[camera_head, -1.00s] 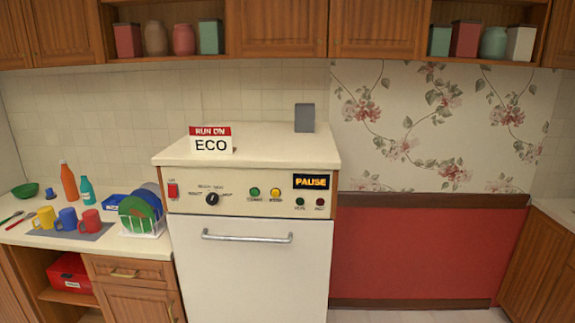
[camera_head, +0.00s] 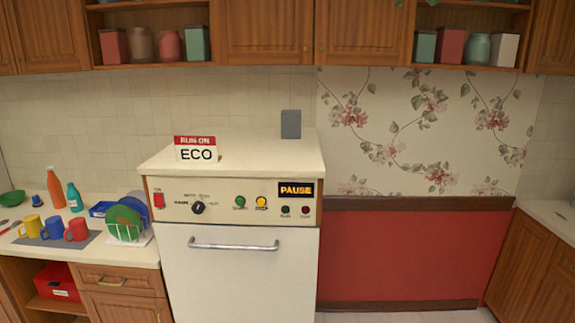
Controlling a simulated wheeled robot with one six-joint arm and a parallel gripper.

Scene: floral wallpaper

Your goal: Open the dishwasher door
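The dishwasher is a white appliance standing in the middle of the view. Its front door (camera_head: 240,285) is shut and upright. A horizontal metal bar handle (camera_head: 234,245) runs across the upper part of the door. Above the door is a cream control panel (camera_head: 225,208) with a red switch, a black dial, several round lights or buttons and a display (camera_head: 296,189) reading "PAUSE". The lower edge of the door is cut off by the picture. My gripper is not in view.
A "RUN ON ECO" sign (camera_head: 196,149) and a grey box (camera_head: 291,124) stand on the dishwasher top. At left, a counter (camera_head: 145,256) holds mugs, bottles and a plate rack (camera_head: 127,230). Right of the dishwasher is a gap before a red wall panel (camera_head: 410,255).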

